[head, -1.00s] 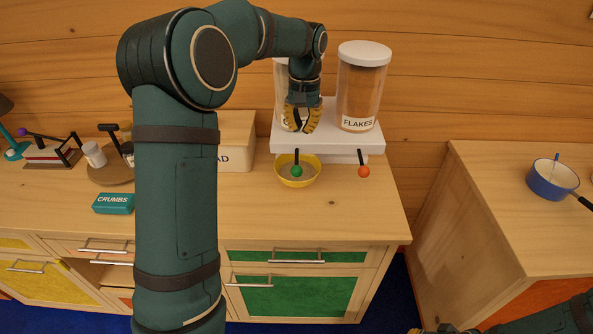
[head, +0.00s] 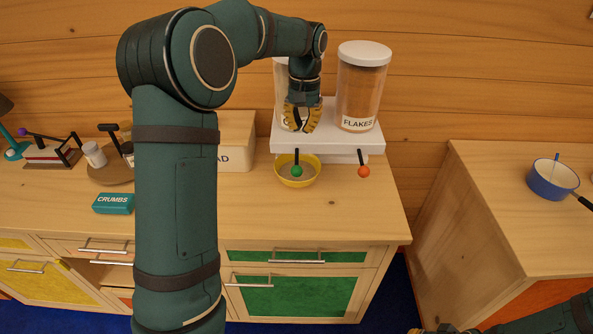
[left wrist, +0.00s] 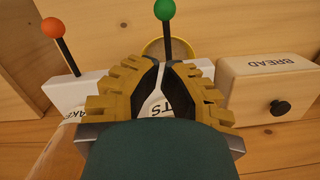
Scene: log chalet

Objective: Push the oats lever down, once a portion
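The oats jar (head: 281,76) stands on the left of the white dispenser (head: 330,140), mostly hidden behind my left gripper (head: 302,130). Its lever with a green knob (head: 297,171) sticks out at the front, over a yellow bowl (head: 309,181). The green knob also shows in the left wrist view (left wrist: 165,10), beyond the fingertips. My left gripper (left wrist: 163,66) is in front of the jar's label, above and apart from the green knob. Its fingertips come together with nothing held. My right gripper (head: 445,330) is barely in view at the bottom right edge.
The flakes jar (head: 360,90) and its orange-knobbed lever (head: 363,171) are to the right. A bread box (head: 238,145) stands left, partly behind my left arm. A crumbs box (head: 113,204) lies farther left. The counter in front of the bowl is clear.

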